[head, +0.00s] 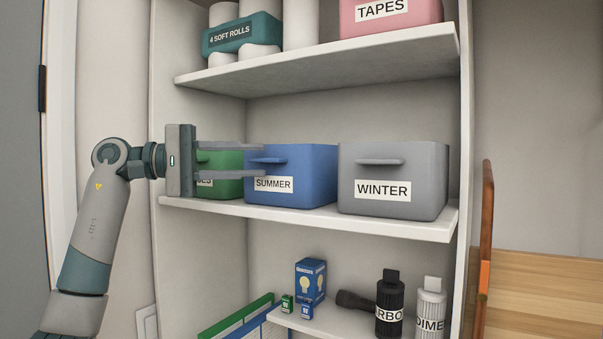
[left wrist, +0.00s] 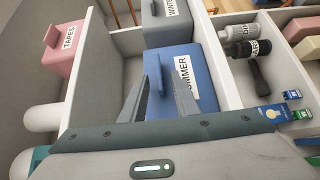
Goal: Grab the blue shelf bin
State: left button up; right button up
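The blue shelf bin (head: 312,172), labelled SUMMER, stands on the middle shelf between a green bin and a grey bin. Its blue handle (head: 267,160) sticks out from the front above the label. My left gripper (head: 262,161) is open in front of it, one finger above the handle and one below. In the left wrist view, the blue bin (left wrist: 206,78) lies ahead and its handle (left wrist: 155,82) stands between the two spread fingers (left wrist: 163,80), with visible gaps on the sides. My right gripper is not in view.
A green bin (head: 225,160) is partly hidden behind my left gripper. A grey WINTER bin (head: 395,195) stands close on the right. Above are a pink TAPES bin (head: 390,14) and soft rolls (head: 243,35). Bottles (head: 390,305) and a bulb box (head: 310,280) stand below.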

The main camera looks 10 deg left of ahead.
pick_arm(q)
jog(key=shift+w+d, duration=0.15)
jog(key=shift+d, duration=0.3)
jog(key=shift+a, duration=0.1)
grip_shut()
jog(key=shift+r, duration=0.15)
